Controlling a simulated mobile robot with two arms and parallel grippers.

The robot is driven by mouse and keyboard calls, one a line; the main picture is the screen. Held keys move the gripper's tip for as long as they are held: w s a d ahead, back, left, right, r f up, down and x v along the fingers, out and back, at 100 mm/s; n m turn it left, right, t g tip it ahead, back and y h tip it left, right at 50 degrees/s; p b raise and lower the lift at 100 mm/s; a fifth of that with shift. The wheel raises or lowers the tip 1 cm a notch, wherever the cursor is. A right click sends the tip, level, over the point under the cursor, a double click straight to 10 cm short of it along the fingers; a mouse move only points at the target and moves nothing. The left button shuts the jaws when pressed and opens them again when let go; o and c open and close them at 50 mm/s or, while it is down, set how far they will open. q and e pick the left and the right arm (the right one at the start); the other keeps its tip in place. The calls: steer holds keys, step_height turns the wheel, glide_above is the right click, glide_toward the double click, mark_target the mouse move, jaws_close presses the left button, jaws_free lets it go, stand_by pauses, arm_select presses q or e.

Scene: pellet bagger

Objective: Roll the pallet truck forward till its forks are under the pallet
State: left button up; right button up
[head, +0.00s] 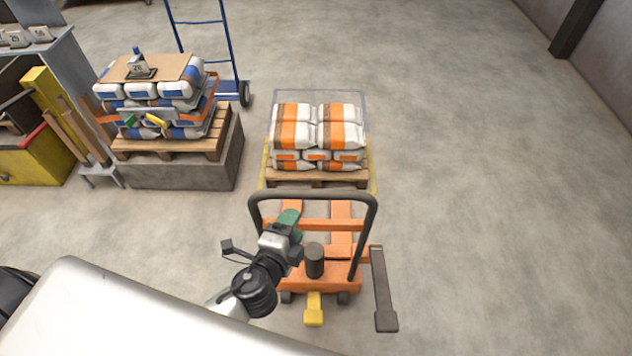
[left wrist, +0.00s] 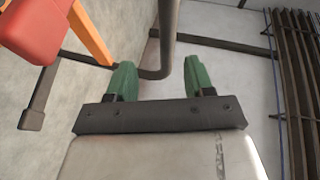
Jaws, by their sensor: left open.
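The orange pallet truck (head: 341,238) stands in the middle of the head view, forks pointing away from me. Its fork tips are close in front of the wooden pallet (head: 318,178), with a small strip of floor between. The pallet carries white and orange bags (head: 318,133). The truck's dark handle loop (head: 313,196) faces me. My left gripper (head: 288,222) is at the loop's left side, its green fingers open. In the left wrist view the handle bar (left wrist: 167,40) runs up to between the open fingers (left wrist: 159,80); contact cannot be told. My right gripper is not in view.
A second pallet (head: 170,148) with blue and white bags stands on a grey block (head: 190,175) at the left. A blue hand truck (head: 232,92) is behind it. Yellow lines mark the floor around the orange-bag pallet. The floor at the right is clear.

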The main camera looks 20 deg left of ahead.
mark_target(313, 198)
arm_select(q)
steer(key=shift+m+h, duration=0.5)
steer(key=shift+m, duration=0.3)
steer(key=x, duration=0.3)
steer(key=p+x, duration=0.1)
steer(key=x, duration=0.3)
steer(key=d+r+p+x, duration=0.1)
steer(key=x, duration=0.3)
steer(key=shift+r, duration=0.1)
steer(key=shift+a, duration=0.1)
jaws_close()
